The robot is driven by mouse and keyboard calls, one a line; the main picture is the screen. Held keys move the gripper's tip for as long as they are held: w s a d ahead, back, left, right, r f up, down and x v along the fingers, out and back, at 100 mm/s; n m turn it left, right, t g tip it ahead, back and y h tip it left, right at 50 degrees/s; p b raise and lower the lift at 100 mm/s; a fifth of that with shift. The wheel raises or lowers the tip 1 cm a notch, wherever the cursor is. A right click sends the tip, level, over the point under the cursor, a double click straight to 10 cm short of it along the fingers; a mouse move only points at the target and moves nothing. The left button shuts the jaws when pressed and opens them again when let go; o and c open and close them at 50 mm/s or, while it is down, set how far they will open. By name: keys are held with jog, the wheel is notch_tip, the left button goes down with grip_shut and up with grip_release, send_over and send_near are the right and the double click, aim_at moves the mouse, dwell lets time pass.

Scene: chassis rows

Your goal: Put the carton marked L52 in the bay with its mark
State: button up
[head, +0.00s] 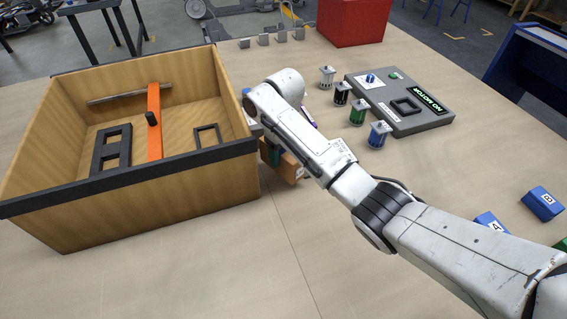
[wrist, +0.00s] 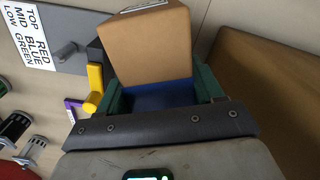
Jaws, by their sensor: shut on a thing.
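A plain brown carton (wrist: 150,45) sits between the green fingers of my gripper (wrist: 160,88) in the wrist view. My gripper is shut on it. No mark is readable on the faces I see there, so I cannot tell whether it is L52. In the head view the carton (head: 291,169) shows below my arm, close to the right side of the wooden box, partly hidden by the arm. A green finger of my gripper (head: 273,155) shows beside it. I cannot make out any marked bay in either view.
A grey panel (head: 405,112), several small canisters (head: 357,111) and a red box (head: 352,20) lie beyond my arm. Blue blocks (head: 543,204) lie at right. The front table is clear.

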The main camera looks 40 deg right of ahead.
jog(key=shift+w+d+f, duration=0.3)
jog(key=shift+w+f, duration=0.15)
jog(key=shift+f, duration=1.65)
jog(key=shift+f, duration=0.1)
jog(key=o, duration=1.4)
